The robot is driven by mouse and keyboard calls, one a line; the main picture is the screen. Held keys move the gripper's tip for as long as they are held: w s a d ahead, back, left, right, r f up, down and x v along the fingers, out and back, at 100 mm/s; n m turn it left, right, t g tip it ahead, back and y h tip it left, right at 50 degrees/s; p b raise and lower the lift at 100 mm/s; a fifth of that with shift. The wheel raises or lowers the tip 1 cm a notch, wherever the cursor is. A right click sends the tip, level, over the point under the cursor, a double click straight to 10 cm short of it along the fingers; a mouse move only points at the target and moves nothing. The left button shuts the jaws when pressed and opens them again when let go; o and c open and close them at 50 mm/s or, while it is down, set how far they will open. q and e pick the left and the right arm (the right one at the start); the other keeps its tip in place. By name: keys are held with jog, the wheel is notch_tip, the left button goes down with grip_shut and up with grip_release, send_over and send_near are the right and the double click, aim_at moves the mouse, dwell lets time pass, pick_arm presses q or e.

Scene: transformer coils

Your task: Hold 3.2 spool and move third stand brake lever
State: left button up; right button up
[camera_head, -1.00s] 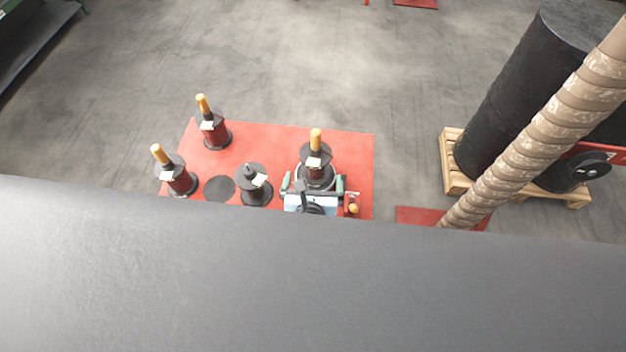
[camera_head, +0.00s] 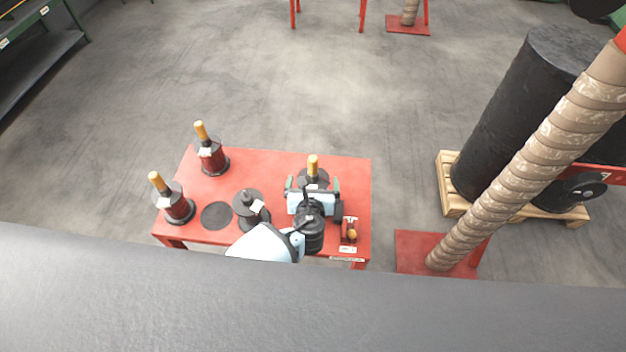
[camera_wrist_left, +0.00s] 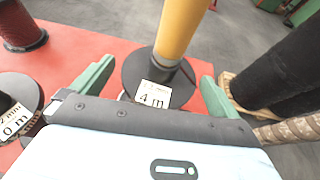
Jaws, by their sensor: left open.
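A spool with a yellow handle (camera_head: 313,163) and black flanges stands at the right of the red table (camera_head: 265,165). In the left wrist view this yellow handle (camera_wrist_left: 181,28) rises from a dark flange with a white label (camera_wrist_left: 153,95) reading "4 m"; its upper line is blurred. My left gripper (camera_head: 313,182) is open, its green fingers on either side of this spool. In the wrist view the fingers (camera_wrist_left: 156,78) flank the flange, with gaps visible. The spool's lower part is hidden by my gripper. My right gripper is out of view. I cannot make out a brake lever.
A brown ribbed column (camera_head: 520,150) and a black cylinder (camera_head: 510,115) stand right. A dark surface (camera_head: 300,310) fills the foreground.

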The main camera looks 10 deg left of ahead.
pick_arm(q)
jog(key=shift+w+f, duration=0.25)
jog(key=shift+w, duration=0.35)
